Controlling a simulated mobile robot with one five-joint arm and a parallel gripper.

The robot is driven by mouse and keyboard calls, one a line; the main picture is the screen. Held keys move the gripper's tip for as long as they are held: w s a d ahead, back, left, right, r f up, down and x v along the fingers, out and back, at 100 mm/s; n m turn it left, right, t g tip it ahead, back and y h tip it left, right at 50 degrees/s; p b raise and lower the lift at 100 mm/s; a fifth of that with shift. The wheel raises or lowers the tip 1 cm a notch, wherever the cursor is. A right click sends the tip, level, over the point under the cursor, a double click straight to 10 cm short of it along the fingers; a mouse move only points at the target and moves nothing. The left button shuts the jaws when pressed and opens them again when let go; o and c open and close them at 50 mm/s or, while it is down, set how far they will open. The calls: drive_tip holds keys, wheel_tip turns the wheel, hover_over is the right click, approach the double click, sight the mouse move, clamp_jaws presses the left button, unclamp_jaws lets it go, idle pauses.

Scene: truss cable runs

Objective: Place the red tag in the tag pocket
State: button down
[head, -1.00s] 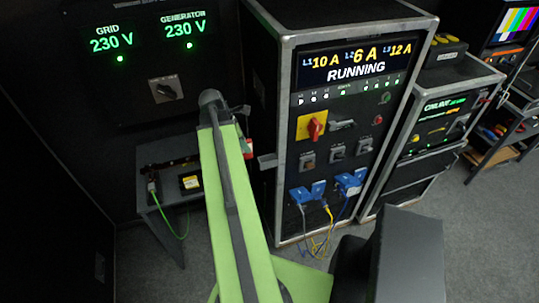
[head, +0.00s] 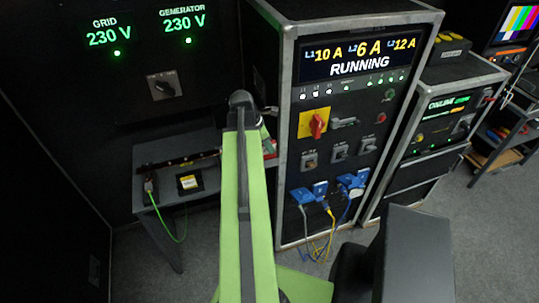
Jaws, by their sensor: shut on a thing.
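My green arm reaches up the middle of the head view, and its end is beside the left side of the running power cabinet. My gripper (head: 267,130) is mostly hidden behind the arm. It is shut on the red tag (head: 270,146), of which only a small red and white part shows right of the arm. A grey ledge-like bracket (head: 271,160) on the cabinet's left side shows just below the tag and may be the tag pocket. I cannot tell whether tag and bracket touch.
The power cabinet (head: 350,215) has a red rotary switch (head: 317,124) and blue plugs (head: 310,193) on its front. A second rack (head: 440,125) stands right.

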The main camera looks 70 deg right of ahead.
wheel_tip(320, 180, down, 2)
drive_tip(key=shift+f+b, duration=0.25)
drive_tip(key=shift+b, duration=0.25)
drive_tip(key=shift+s+d+r, duration=0.15)
drive_tip(key=shift+s+r, duration=0.05)
drive_tip(key=shift+r, duration=0.05)
drive_tip(key=shift+f, duration=0.15)
drive_tip(key=c, duration=1.4)
unclamp_jaws()
drive_tip(key=shift+o, duration=0.2)
drive_tip(key=shift+w+r+p, duration=0.1)
drive_tip(key=shift+r+p, duration=0.35)
drive_tip(key=shift+p, duration=0.05)
drive_tip(key=p+v, duration=1)
drive_tip(key=v, duration=0.1)
drive_tip(key=shift+r, duration=0.2)
